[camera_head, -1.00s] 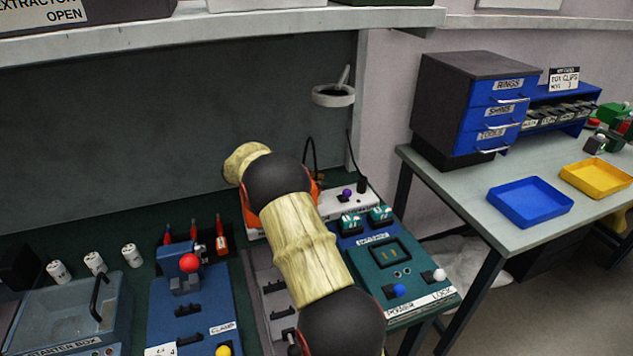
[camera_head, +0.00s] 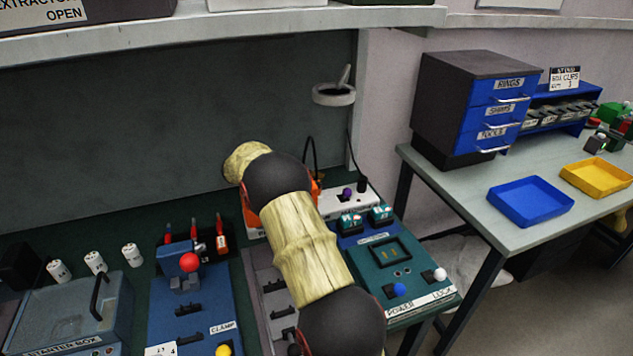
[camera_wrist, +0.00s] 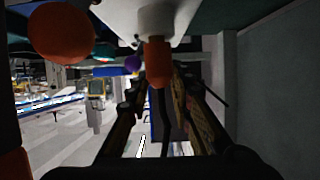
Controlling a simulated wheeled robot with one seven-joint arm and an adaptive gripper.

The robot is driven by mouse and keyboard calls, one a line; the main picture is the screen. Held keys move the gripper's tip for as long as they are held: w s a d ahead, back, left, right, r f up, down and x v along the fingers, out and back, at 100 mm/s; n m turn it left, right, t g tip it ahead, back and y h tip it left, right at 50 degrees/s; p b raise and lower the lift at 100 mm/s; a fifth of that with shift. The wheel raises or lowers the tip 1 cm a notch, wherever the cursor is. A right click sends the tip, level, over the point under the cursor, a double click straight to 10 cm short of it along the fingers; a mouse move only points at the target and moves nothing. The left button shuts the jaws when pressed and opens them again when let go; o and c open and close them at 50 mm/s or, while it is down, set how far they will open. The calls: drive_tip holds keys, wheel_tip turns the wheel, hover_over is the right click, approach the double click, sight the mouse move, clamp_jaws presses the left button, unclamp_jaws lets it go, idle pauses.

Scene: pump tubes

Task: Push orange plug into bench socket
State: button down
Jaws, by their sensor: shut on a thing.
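In the wrist view my gripper (camera_wrist: 158,88) is shut on the orange plug (camera_wrist: 156,63), which sits between the fingertips. The plug's far end meets or overlaps a white round part (camera_wrist: 158,19); I cannot tell how deep it sits in it. In the head view a white socket strip (camera_head: 368,200) lies on the bench behind my arm, with a purple plug (camera_head: 347,194) on it. My gripper and the orange plug are hidden behind my arm in the head view.
A teal control panel (camera_head: 417,279) with switches stands right of my arm. A blue clamp board (camera_head: 215,300) with a red knob (camera_head: 189,263) is to the left. A black cable (camera_head: 311,150) loops up behind my arm. A shelf (camera_head: 230,24) overhangs the bench.

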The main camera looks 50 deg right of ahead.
drive_tip(key=shift+s+r, duration=0.1)
drive_tip(key=shift+r, duration=0.65)
idle(0.6)
drive_tip(key=shift+f, duration=0.8)
idle(0.8)
